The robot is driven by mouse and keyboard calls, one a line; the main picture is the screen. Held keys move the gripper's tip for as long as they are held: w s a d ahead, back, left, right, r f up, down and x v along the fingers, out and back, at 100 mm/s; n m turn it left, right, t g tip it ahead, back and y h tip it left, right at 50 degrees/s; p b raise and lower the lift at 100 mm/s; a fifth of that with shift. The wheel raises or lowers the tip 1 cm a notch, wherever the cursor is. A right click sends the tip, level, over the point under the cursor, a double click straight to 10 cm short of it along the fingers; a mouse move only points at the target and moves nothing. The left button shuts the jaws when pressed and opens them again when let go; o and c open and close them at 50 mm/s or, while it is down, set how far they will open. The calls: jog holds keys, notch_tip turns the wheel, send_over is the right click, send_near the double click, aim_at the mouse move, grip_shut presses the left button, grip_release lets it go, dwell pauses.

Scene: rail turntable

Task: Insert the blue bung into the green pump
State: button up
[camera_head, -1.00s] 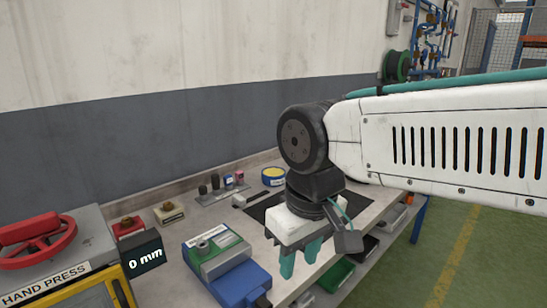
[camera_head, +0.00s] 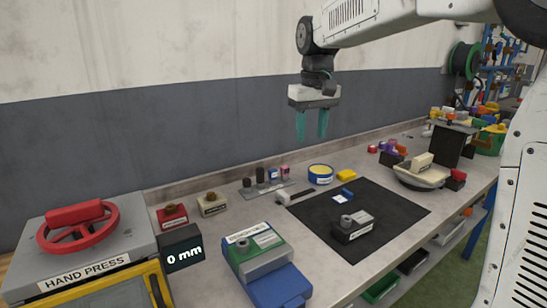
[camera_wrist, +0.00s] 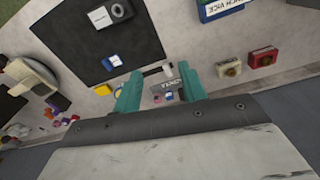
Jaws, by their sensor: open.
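My gripper (camera_head: 312,137) hangs open and empty, fingers down, high above the back of the bench. In the wrist view its two teal fingers (camera_wrist: 160,80) are apart, with a small rack seen beyond them. A small blue piece (camera_head: 273,174) stands upright in the rack at the bench's back, beside dark pieces and a pink one; it looks like the blue bung. The gripper touches neither.
A black mat (camera_head: 405,208) holds a dark ported block (camera_head: 352,228) and a blue-and-white piece (camera_head: 343,195). A yellow-topped blue tin (camera_head: 320,174) stands behind it. The hand press (camera_head: 85,245) is at left. A scale-like device (camera_head: 425,178) and clutter fill the right.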

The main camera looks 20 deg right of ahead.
jog(key=w+f, duration=0.3)
jog(key=w, duration=0.7)
jog(key=n, duration=0.2)
send_over(273, 170)
jog(key=shift+g, duration=0.3)
notch_tip(273, 170, down, 17)
jog(key=shift+r, duration=0.2)
jog(key=shift+w+f, duration=0.15)
jog(key=shift+f, duration=3.8)
jog(key=c, duration=0.9)
jog(key=shift+o, duration=0.2)
jog(key=shift+r, duration=0.7)
jog(key=shift+r, duration=3.05)
